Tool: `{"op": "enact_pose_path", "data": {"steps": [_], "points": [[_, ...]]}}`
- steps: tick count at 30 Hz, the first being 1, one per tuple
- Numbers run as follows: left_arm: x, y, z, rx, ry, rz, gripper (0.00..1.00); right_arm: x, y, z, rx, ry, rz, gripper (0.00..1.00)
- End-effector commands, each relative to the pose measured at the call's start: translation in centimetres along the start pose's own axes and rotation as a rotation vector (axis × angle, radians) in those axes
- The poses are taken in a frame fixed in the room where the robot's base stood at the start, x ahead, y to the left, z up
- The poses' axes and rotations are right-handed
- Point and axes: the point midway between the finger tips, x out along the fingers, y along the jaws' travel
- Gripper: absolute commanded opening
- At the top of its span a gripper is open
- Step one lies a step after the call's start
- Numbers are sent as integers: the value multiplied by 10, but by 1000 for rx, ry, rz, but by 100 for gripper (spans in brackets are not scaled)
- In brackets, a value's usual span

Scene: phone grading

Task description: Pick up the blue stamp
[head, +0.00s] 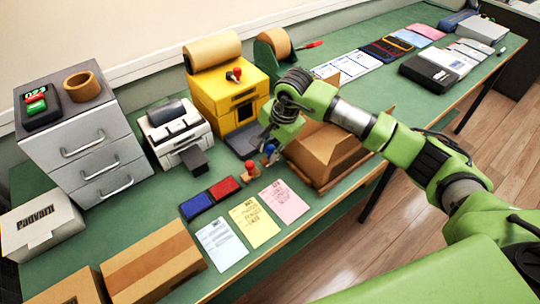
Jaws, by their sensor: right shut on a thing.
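The blue stamp (270,151) is small and stands out blue at the tip of my right gripper (268,140), left of the open brown box. My right gripper points down and is shut on the blue stamp; the fingers partly hide its upper part. I cannot tell whether its base touches the table. A red stamp (252,169) stands just left of and nearer than the blue one. My left gripper is not in view.
Blue and red ink pads (211,198) lie left of the red stamp. White, yellow and pink sheets (284,200) lie in front. An open cardboard box (326,150) is close on the right. A yellow machine (229,90) and a printer (178,130) stand behind.

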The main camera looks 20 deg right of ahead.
Motion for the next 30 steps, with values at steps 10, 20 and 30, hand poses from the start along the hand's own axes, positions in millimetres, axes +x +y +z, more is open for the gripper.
{"op": "enact_pose_path", "data": {"steps": [10, 20, 30], "points": [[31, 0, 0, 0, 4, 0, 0, -68, -4, 45, -7, 1, -8, 0], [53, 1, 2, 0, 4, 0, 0, -105, 10, 111, -6, 1, -4, 0], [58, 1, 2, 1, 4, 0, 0, -119, 15, 132, -1, 1, -1, 0]]}}
